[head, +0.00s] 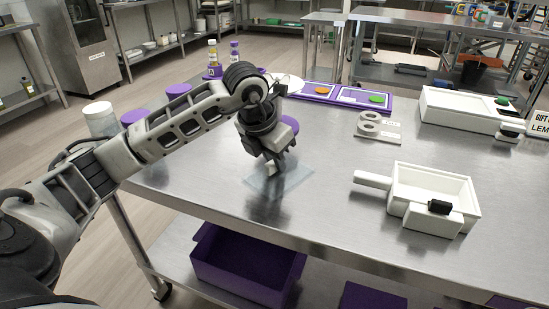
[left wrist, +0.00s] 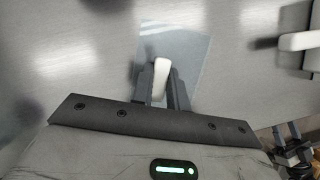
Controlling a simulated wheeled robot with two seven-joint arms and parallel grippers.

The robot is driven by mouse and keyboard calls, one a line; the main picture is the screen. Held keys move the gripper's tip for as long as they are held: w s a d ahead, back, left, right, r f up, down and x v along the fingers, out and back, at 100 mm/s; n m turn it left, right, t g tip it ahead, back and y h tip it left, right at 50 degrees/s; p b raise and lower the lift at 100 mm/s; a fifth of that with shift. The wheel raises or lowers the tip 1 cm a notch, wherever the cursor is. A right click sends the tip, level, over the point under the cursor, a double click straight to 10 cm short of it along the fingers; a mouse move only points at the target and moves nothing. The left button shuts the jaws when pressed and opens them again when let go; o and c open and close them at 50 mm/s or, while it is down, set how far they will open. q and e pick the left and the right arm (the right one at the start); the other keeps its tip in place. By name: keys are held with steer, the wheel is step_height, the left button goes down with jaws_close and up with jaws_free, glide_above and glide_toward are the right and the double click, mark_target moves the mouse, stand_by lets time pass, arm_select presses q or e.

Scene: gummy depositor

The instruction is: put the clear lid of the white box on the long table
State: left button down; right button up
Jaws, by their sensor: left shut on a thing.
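My left gripper (head: 272,167) is over the long steel table (head: 340,155). It is shut on the white handle (left wrist: 161,76) of the clear lid (head: 290,178). The lid is a thin see-through plate; it also shows in the left wrist view (left wrist: 188,50). It lies level at or just above the tabletop; I cannot tell if it touches. The white box (head: 398,207) stands to the right, open at the top, with a white handle on its left and a black part in front. What looks like my right gripper (left wrist: 289,135) shows small at the lower right of the left wrist view.
A purple tray (head: 333,88) with coloured discs lies at the back. A white plate with round holes (head: 378,127) and a longer white box (head: 458,110) stand behind the open box. Purple-lidded jars are at the left edge. The tabletop between lid and box is clear.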

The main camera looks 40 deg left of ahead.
arm_select(q)
steer(key=shift+f, duration=0.15)
steer(key=c, duration=1.4)
jaws_free()
steer(key=shift+o, duration=0.2)
steer(key=shift+r, duration=0.25)
steer(key=p+v, duration=0.1)
steer(key=v, duration=1.1)
arm_select(e)
steer(key=shift+w+r, duration=0.1)
steer(key=shift+r, duration=0.1)
